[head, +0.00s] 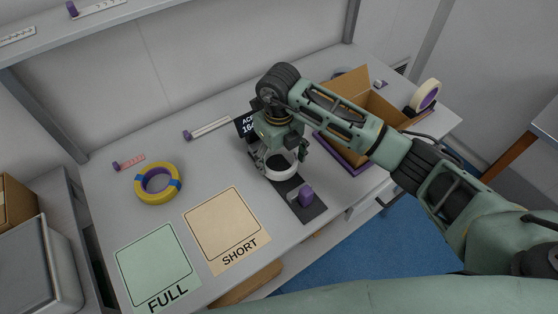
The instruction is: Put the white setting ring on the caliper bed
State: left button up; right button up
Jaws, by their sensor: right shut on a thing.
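The white setting ring (281,169) is in the jaws of my right gripper (281,160), which points down with its fingers around the ring. The ring is over the back part of the dark caliper bed (314,213). I cannot tell whether the ring touches the bed or is slightly above it. A purple jaw block (306,194) stands on the front part of the bed. My right gripper hides the back end of the bed. My left gripper is out of view.
A small dark display (246,125) stands behind the gripper, partly hidden. A yellow and blue tape roll (158,184) lies at left. The green FULL mat (155,265) and tan SHORT mat (225,225) are empty. An open cardboard box (345,90) is at right, partly behind my arm.

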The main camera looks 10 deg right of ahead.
notch_tip(320, 180, down, 2)
jog(key=shift+f+p, duration=0.15)
jog(key=shift+p, duration=0.15)
jog(key=shift+f, duration=0.3)
jog(key=o, duration=1.2)
jog(key=shift+r, duration=0.1)
jog(key=shift+r, duration=0.6)
jog(key=shift+r+b, duration=1.45)
jog(key=shift+r, duration=4.05)
